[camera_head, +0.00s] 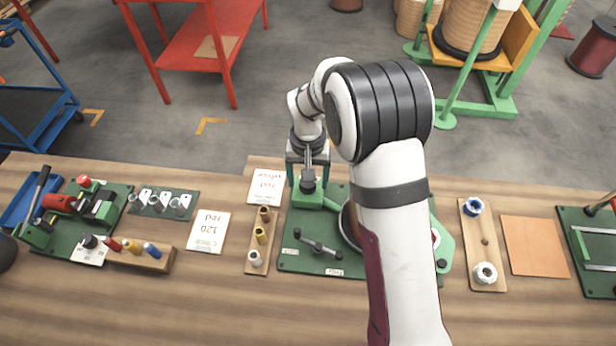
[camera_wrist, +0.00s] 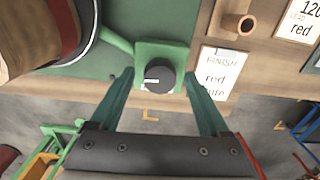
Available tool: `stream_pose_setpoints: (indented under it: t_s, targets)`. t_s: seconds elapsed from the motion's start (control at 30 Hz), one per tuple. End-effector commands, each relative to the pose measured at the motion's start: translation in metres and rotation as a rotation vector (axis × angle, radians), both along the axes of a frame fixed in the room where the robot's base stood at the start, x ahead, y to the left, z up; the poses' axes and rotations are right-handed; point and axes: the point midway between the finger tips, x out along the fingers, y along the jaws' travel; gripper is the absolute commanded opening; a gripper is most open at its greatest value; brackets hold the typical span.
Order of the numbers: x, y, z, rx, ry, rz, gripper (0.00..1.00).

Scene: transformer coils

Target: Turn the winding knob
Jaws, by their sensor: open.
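The winding knob (camera_wrist: 160,76) is a dark round knob with a white pointer line, on a green block (camera_wrist: 150,51) at the edge of a green board. In the wrist view it lies between and just beyond the fingertips of my gripper (camera_wrist: 159,78), which is open and empty. The pointer line points to the left there. In the head view my gripper (camera_head: 308,166) hangs over the green block (camera_head: 309,198) at the back of the green winding board (camera_head: 292,256).
A card reading "FINISH red" (camera_wrist: 219,70) lies beside the block. A large coil (camera_wrist: 41,30) stands close by.

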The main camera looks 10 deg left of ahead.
Motion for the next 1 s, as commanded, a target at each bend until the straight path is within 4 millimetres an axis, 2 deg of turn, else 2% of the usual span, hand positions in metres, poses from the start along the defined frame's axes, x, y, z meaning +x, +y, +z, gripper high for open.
stream_pose_setpoints:
  t_s: [0.13, 0.23, 0.5, 0.63, 0.8, 1.0]
  targets:
    - [0.0, 0.0, 0.005, 0.001, -0.001, 0.0, 0.8]
    - [0.001, 0.0, 0.024, 0.001, -0.004, 0.001, 0.8]
    - [0.001, 0.0, 0.109, 0.002, -0.005, -0.001, 0.8]
    - [0.0, 0.0, 0.139, 0.001, -0.003, 0.0, 0.8]
    - [0.0, 0.0, 0.157, 0.0, -0.001, 0.001, 0.8]
    - [0.0, 0.0, 0.158, 0.0, 0.0, 0.0, 0.8]
